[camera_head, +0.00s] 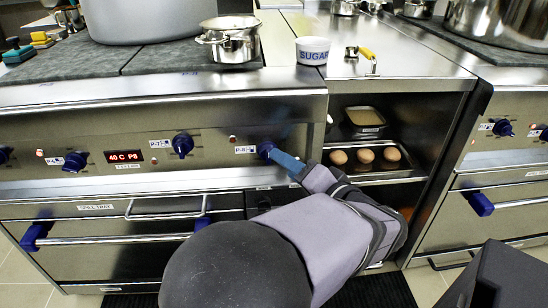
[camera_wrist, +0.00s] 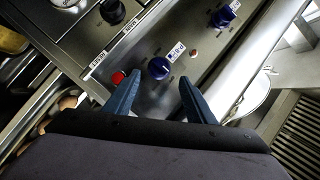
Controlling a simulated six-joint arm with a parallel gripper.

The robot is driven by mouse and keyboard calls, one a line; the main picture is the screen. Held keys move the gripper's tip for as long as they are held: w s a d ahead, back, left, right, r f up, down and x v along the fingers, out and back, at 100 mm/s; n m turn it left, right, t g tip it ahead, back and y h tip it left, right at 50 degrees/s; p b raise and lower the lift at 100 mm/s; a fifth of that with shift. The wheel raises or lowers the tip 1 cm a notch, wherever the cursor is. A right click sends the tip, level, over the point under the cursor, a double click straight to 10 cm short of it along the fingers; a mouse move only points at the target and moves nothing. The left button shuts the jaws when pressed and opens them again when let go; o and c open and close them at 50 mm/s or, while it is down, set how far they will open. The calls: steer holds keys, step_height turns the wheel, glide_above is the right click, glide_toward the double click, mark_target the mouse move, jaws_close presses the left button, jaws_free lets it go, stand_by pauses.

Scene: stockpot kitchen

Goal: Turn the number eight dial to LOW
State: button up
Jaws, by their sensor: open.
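The number eight dial is a dark blue knob (camera_head: 265,148) on the steel front panel, with a white "P-8" label (camera_head: 245,149) to its left. In the wrist view a blue dial (camera_wrist: 158,69) with a white label beside it lies between and just beyond my fingertips. My gripper (camera_head: 285,159) has blue fingers and reaches the dial from the lower right in the head view. In the wrist view my gripper (camera_wrist: 159,79) is open, one finger on each side of the dial. I cannot tell whether they touch it. The dial's pointer setting is too small to read.
The P-7 dial (camera_head: 183,145) and a red display (camera_head: 124,156) are to the left. A drawer handle (camera_head: 166,208) sits below. An open shelf with eggs (camera_head: 365,155) is right. A sugar bowl (camera_head: 312,51) and small pot (camera_head: 230,40) stand above. A red button (camera_wrist: 118,77) is near one finger.

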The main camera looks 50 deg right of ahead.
steer(key=shift+b+x, duration=0.65)
steer(key=shift+x, duration=2.65)
steer(key=c, duration=1)
